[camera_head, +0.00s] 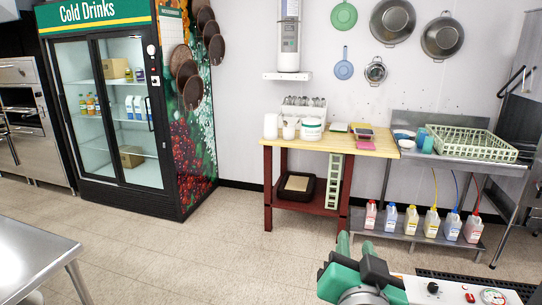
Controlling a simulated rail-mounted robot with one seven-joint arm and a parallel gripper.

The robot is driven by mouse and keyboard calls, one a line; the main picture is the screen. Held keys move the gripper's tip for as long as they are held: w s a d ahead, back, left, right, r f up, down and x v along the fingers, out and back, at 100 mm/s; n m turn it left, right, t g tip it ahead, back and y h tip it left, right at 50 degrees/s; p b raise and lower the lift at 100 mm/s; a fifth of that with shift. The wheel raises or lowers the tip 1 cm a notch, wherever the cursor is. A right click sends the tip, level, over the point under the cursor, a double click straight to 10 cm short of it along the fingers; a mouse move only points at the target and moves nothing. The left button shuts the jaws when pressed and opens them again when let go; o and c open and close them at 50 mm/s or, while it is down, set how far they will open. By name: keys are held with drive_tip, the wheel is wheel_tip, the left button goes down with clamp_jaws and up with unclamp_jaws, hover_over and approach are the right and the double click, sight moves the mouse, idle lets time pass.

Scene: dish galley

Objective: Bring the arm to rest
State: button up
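The only part of my arm that may show is a green and grey segment (355,275) at the bottom, right of the middle.
A wooden table (385,147) with red legs stands against the back wall, holding tubs and sponges. Right of it is a steel counter (408,152) with a pale green dish rack (470,143). A drinks fridge (120,110) stands left. A steel table (35,260) is at front left. The middle floor is clear.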

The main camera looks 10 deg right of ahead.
drive_tip(key=s+a+r+n+t+y, duration=0.45)
drive_tip(key=s+a+r, duration=0.35)
drive_tip(key=a, duration=0.3)
drive_tip(key=s+a+r+n+t+y, duration=0.3)
drive_tip(key=s+a+r+n+t, duration=0.15)
drive_tip(key=s+a+r, duration=0.4)
wheel_tip(320, 180, up, 26)
drive_tip(key=w+a+p, duration=0.2)
drive_tip(key=p, duration=2.4)
drive_tip(key=shift+h, duration=0.25)
